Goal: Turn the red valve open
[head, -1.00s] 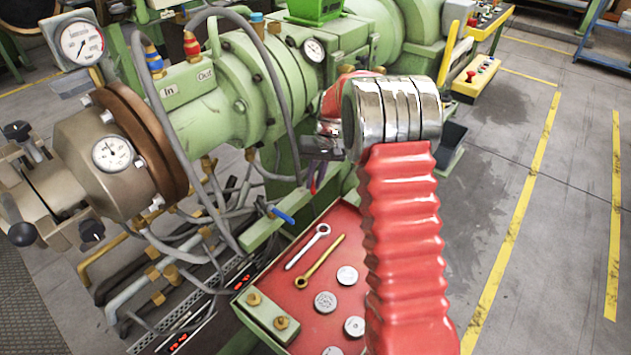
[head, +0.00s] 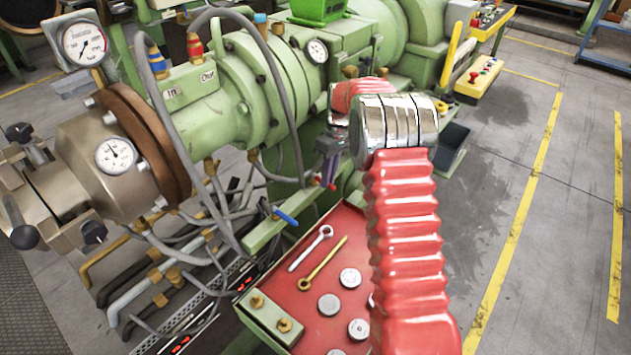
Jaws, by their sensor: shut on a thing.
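My gripper (head: 323,178) shows small and dark in the head view, pointing down beside the green machine, left of my red-sleeved arm. It is shut on the red valve (head: 331,186), of which only small red bits show at the fingertips. The fingers hide most of the handle, so its exact angle cannot be told. A similar valve with a blue handle (head: 286,216) sits lower left, apart from my gripper.
The green machine (head: 215,100) with hoses and gauges fills the left and back. A red tray (head: 305,300) with two wrenches (head: 322,268) and several round metal parts lies below my gripper. Open floor (head: 560,230) with yellow lines lies to the right.

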